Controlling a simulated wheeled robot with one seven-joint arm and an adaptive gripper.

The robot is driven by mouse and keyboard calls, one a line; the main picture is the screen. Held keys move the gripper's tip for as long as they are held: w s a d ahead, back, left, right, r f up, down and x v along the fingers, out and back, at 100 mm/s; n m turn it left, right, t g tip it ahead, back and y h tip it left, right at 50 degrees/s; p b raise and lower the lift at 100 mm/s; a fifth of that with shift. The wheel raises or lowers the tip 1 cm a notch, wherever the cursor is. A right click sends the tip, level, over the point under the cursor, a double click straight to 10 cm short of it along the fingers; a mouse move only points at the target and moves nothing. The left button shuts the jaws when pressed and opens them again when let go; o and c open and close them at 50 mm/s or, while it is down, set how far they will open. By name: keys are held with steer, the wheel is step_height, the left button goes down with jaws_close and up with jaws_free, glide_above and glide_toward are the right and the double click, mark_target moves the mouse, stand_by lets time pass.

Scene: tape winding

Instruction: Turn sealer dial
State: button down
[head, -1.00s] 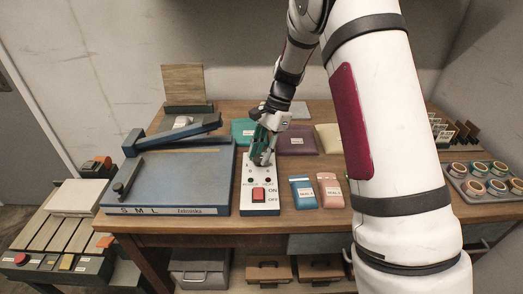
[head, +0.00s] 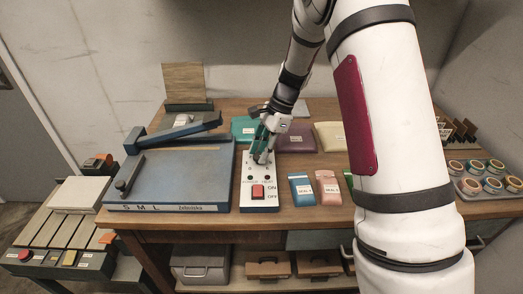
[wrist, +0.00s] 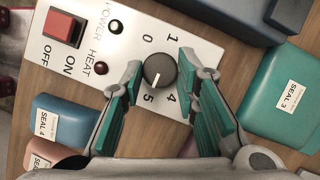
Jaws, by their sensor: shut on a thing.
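The sealer's white control panel (head: 258,207) lies on the table right of the blue sealer bed. Its dark round dial (wrist: 160,70) shows in the wrist view, with a white pointer line directed down towards the 5. The digits 0, 1, 4 and 5 are visible around it; my fingers cover parts of the scale. My gripper (wrist: 158,74) is shut on the dial, one teal-padded finger on each side. In the head view my gripper (head: 262,155) reaches down onto the panel's far end and hides the dial.
A red ON/OFF switch (head: 258,192) and POWER and HEAT lamps sit on the panel near the dial. The blue sealer bed (head: 180,175) is at left. Blue (head: 302,189) and pink (head: 328,188) packets lie at right; teal, purple and cream pouches lie behind.

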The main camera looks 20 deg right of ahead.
steer(key=c, duration=1.2)
jaws_free()
steer(key=shift+f, duration=0.15)
steer(key=v, duration=1.2)
steer(key=shift+a, duration=0.1)
steer(key=s+a+r+n+t+h, duration=0.1)
steer(key=s+a+r+n, duration=0.3)
steer(key=s+r, duration=0.5)
steer(key=s+n+t+h, duration=0.1)
steer(key=s+n, duration=0.3)
steer(key=s, duration=0.4)
steer(key=s+r+n+t+h+p, duration=0.1)
steer(key=s+n, duration=0.3)
steer(key=s, duration=0.4)
steer(key=s+a+n+t+h, duration=0.1)
steer(key=s+n, duration=0.4)
steer(key=s, duration=0.3)
steer(key=shift+a+r+t+h, duration=0.1)
steer(key=shift+r+t+h, duration=0.2)
steer(key=shift+r, duration=0.1)
